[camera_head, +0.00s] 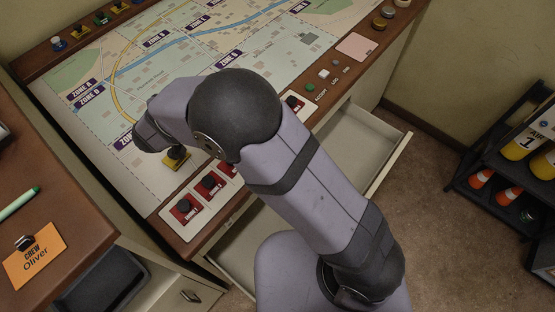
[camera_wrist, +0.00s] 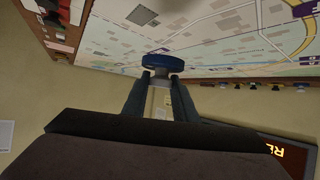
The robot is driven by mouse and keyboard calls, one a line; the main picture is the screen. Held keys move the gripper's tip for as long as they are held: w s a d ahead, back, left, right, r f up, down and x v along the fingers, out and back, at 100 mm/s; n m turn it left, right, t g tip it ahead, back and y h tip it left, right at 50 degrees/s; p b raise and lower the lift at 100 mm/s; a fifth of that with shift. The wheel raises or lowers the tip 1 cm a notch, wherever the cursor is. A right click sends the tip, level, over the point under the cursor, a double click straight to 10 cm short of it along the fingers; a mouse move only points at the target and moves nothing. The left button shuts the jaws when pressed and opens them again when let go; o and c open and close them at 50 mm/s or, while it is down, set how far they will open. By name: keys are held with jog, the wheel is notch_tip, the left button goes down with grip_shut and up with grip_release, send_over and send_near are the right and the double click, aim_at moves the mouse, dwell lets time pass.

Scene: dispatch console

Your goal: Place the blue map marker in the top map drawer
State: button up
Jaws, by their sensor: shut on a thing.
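My gripper (camera_wrist: 162,80) is shut on a blue map marker (camera_wrist: 163,62), whose round blue part shows at the fingertips in the wrist view. In the head view my arm hides the fingertips and the held marker. The map console (camera_head: 165,200) lies under my arm. A pulled-out drawer (camera_head: 358,148) shows below the console's right edge. Pale drawer space (camera_head: 240,250) also shows left of my arm; my arm hides whether it is the same drawer. The visible drawer floor looks empty.
A yellow marker (camera_head: 176,157) stands on the map near red switches (camera_head: 210,184). Another blue marker (camera_head: 58,43) stands with several others along the back edge. A wooden desk (camera_head: 60,190) with an orange name card (camera_head: 35,257) is at left. A dark cone rack (camera_head: 510,170) is at right.

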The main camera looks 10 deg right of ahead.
jog(key=r, duration=0.4)
jog(key=shift+d, duration=0.25)
jog(key=d+r+m+g+h+b, duration=0.2)
jog(key=d+m+h+b, duration=0.5)
jog(key=d, duration=1.4)
jog(key=s+d+f+m+g+h+b, duration=0.1)
jog(key=s+d+m+g+b, duration=0.1)
jog(key=s+d+b, duration=0.6)
jog(key=s+d+f+m+g+h+b, duration=0.1)
jog(key=s+d+f+m+g+b, duration=0.2)
jog(key=d, duration=0.9)
notch_tip(320, 180, down, 30)
jog(key=s+n, duration=0.1)
jog(key=shift+s+t+p, duration=0.15)
jog(key=shift+t+p, duration=0.15)
jog(key=shift+p, duration=0.1)
jog(key=shift+f+b, duration=0.9)
jog(key=shift+f, duration=4.05)
